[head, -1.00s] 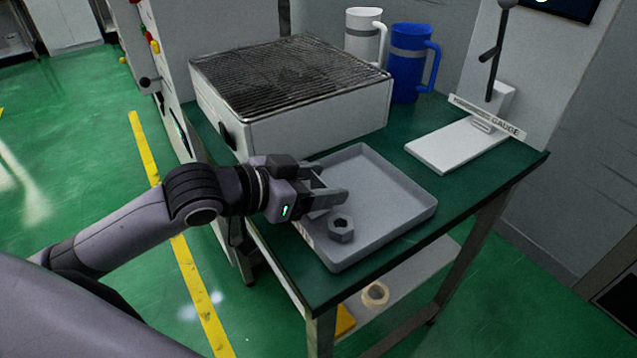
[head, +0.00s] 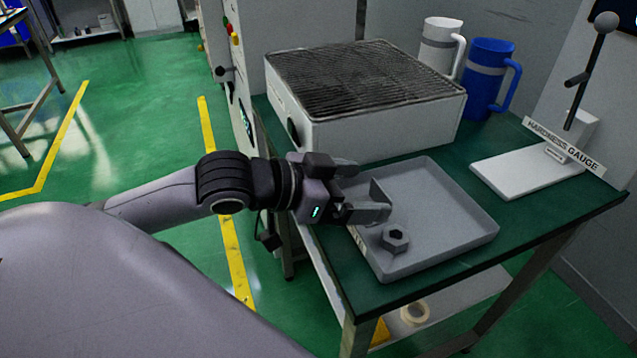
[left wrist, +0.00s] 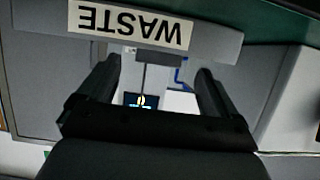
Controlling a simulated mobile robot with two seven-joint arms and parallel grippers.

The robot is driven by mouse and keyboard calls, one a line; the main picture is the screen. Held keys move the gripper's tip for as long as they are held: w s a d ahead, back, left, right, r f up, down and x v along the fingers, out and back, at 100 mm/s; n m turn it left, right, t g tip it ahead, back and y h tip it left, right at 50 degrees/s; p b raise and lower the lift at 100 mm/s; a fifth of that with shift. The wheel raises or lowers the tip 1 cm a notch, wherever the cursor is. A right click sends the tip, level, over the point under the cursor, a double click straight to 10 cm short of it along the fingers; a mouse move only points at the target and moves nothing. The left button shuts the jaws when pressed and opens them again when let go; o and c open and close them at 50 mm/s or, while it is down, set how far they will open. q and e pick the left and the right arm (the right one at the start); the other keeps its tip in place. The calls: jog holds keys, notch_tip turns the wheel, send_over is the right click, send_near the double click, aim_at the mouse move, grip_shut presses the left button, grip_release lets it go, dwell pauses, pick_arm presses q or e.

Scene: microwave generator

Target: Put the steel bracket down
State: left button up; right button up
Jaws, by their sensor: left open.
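My left gripper (head: 358,190) is open at the left edge of a grey tray (head: 468,205), its fingers reaching over the rim. A thin grey angled piece, which looks like the steel bracket (head: 379,191), stands in the tray just at the fingertips. The lower finger partly covers it, and I cannot tell whether they touch. In the left wrist view, my two dark fingers (left wrist: 148,92) are spread apart, with the tray wall and its upside-down WASTE label (left wrist: 130,24) beyond them. The bracket is not clear there. My right gripper is not in view.
A steel hex nut (head: 395,238) lies in the tray near its front left corner. A white box with a ribbed top (head: 365,78) stands behind the tray. A white mug (head: 440,45), a blue mug (head: 487,80) and a hardness gauge (head: 530,170) stand further back and right on the green table.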

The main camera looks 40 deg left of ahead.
pick_arm(q)
jog(key=v, duration=0.4)
jog(key=shift+s+a+p, duration=0.15)
jog(key=shift+s+p, duration=0.1)
jog(key=shift+p, duration=0.05)
jog(key=shift+s+a+r+p, duration=0.1)
jog(key=shift+s+r+p, duration=0.15)
jog(key=shift+r+p, duration=0.1)
jog(key=shift+s+a+r+p, duration=0.3)
jog(key=shift+s+p, duration=0.1)
jog(key=shift+p, duration=0.8)
jog(key=shift+s+a+r+p, duration=0.1)
jog(key=shift+s+a+p, duration=0.35)
jog(key=shift+p, duration=0.5)
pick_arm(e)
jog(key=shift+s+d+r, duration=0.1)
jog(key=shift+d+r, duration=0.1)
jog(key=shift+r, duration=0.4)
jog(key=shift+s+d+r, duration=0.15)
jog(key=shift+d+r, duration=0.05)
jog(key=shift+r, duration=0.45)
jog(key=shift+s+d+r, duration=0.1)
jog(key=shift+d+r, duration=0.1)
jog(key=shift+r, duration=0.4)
pick_arm(q)
jog(key=shift+s, duration=0.2)
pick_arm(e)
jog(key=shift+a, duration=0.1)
